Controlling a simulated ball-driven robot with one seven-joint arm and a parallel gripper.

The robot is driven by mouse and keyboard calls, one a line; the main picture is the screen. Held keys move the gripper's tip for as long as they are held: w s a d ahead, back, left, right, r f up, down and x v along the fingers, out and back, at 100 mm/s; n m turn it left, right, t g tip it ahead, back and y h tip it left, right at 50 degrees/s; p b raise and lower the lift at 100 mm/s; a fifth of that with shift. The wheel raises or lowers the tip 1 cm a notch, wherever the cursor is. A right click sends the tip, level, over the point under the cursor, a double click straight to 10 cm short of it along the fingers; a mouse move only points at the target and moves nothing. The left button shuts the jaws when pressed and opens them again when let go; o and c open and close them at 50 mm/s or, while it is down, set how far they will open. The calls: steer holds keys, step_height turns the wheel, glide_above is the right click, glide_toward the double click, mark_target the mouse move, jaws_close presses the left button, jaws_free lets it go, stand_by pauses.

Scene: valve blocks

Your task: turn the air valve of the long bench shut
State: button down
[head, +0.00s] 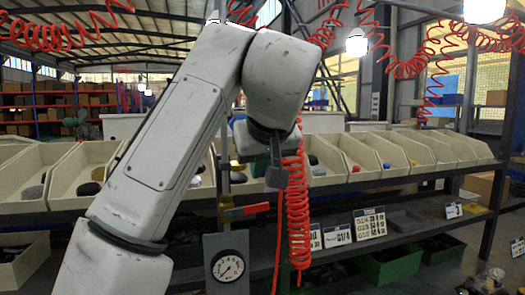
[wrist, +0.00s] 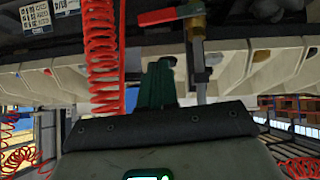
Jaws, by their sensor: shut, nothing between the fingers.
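The air valve is a brass body on an upright pipe (head: 225,160) at the front of the long bench (head: 370,184). Its red lever (head: 247,210) lies nearly level, crosswise to the pipe and pointing right in the head view. The lever shows upside down at the top of the wrist view (wrist: 168,15), with the pipe (wrist: 199,65) beside it. My gripper (head: 277,180) is shut and empty, above and slightly right of the lever's free end. Its green fingers (wrist: 157,85) are apart from the lever in the wrist view.
A red coiled hose (head: 297,225) hangs just right of the lever and close to my gripper. A round gauge (head: 228,266) on a grey plate stands below the valve. Bins (head: 345,150) with small parts line the bench top. Green crates (head: 390,268) sit below.

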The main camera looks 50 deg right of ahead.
mark_target(247, 211)
step_height(247, 211, down, 6)
steer(key=w+d, duration=0.1)
steer(key=shift+w+d+p, duration=0.2)
steer(key=shift+d+p, duration=0.1)
steer(key=shift+p, duration=0.15)
steer(key=shift+f, duration=0.15)
